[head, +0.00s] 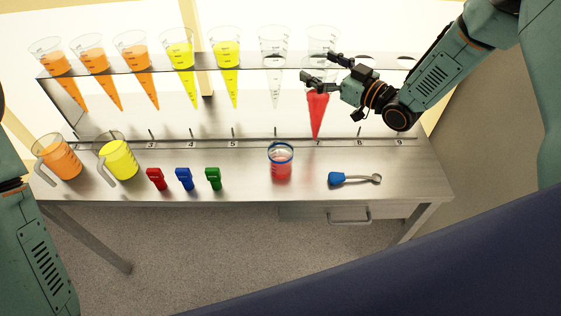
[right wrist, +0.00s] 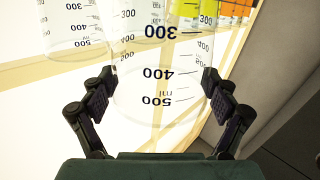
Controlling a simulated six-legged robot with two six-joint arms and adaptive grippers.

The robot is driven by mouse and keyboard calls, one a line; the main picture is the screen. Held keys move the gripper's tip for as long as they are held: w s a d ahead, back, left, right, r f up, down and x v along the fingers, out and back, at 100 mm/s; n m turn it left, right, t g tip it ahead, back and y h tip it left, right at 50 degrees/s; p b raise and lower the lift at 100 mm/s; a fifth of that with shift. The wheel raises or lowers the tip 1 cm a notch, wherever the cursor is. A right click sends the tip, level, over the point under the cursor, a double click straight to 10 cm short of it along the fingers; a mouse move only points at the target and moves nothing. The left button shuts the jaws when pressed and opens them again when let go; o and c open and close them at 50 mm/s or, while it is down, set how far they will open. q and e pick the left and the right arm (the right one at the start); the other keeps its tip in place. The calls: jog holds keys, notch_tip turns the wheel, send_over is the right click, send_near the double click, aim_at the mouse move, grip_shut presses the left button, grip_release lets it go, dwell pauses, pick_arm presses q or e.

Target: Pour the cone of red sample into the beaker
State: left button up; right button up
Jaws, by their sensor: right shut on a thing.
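The cone of red sample (head: 317,112) is a clear graduated cone with red liquid in its lower part. It hangs nearly upright, tip down, at the shelf's right part. My right gripper (head: 318,67) is shut on its clear upper part from the right. In the right wrist view the cone's clear wall (right wrist: 155,55) lies between the fingers. The beaker (head: 281,162) stands on the table below and left of the cone, with a blue rim and red liquid inside. My left arm shows at the left edge; its gripper is out of view.
A metal rack (head: 250,61) holds several orange and yellow cones and an empty-looking clear cone (head: 274,75). Orange (head: 60,158) and yellow (head: 118,158) jugs stand at left. Red, blue and green clips (head: 185,179) and a blue-ended tool (head: 350,179) lie on the table (head: 240,185).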

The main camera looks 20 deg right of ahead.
jog(key=shift+w+d+m, duration=0.3)
jog(key=shift+d+m, duration=0.05)
jog(key=shift+m, duration=0.05)
jog(key=shift+d+r, duration=0.15)
jog(key=shift+r, duration=0.1)
jog(key=d+r, duration=0.1)
jog(key=w+d+p, duration=0.1)
jog(key=d+r, duration=0.1)
jog(key=shift+w+d+r+p, duration=0.1)
jog(key=shift+w+r+p, duration=0.2)
jog(key=shift+r+p, duration=0.1)
jog(key=shift+f, duration=0.1)
dwell(0.3)
dwell(2.5)
